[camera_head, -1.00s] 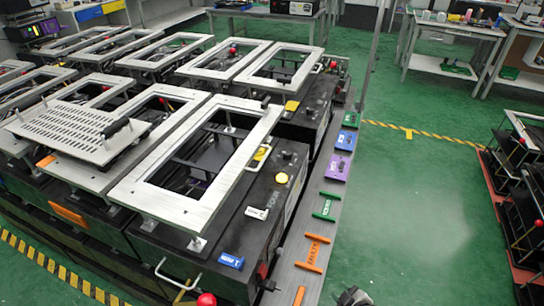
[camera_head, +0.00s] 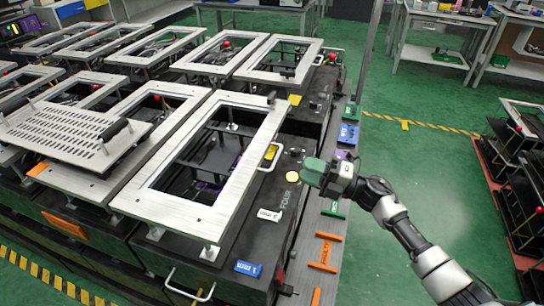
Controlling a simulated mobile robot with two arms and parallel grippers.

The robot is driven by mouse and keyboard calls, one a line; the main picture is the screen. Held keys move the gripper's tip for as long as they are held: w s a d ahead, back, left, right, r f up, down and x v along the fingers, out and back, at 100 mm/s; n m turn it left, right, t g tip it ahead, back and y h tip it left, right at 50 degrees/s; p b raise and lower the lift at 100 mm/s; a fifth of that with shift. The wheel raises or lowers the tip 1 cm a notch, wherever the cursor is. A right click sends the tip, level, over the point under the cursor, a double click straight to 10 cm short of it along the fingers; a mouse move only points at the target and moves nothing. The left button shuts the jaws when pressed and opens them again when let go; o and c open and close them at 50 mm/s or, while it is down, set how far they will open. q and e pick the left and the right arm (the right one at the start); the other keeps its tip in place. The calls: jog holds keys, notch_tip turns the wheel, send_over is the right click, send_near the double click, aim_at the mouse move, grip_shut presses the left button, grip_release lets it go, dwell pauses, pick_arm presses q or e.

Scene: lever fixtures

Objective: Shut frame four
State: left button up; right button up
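Frame four is a pale metal rectangular frame (camera_head: 252,180) over a black box (camera_head: 262,228) marked "FOUR". It stands raised, with a gap showing between it and the box. A dark handle (camera_head: 271,97) is at its far end. My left gripper is not in view.
Similar metal frames stand close behind and to the left, one with a slotted plate (camera_head: 65,130). A grey ledge with coloured tags, including an orange one (camera_head: 323,258), runs along the right. Green floor (camera_head: 440,165) lies open beyond it.

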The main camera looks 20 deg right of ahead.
aim_at(276, 157)
jog(key=p+x, duration=0.1)
jog(key=x, duration=0.7)
jog(key=shift+w+a+r, duration=0.1)
jog(key=shift+w+a, duration=0.15)
jog(key=shift+a, duration=0.05)
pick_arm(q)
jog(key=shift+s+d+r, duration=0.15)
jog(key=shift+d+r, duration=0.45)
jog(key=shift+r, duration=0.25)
pick_arm(e)
jog(key=shift+w+a, duration=0.1)
grip_shut()
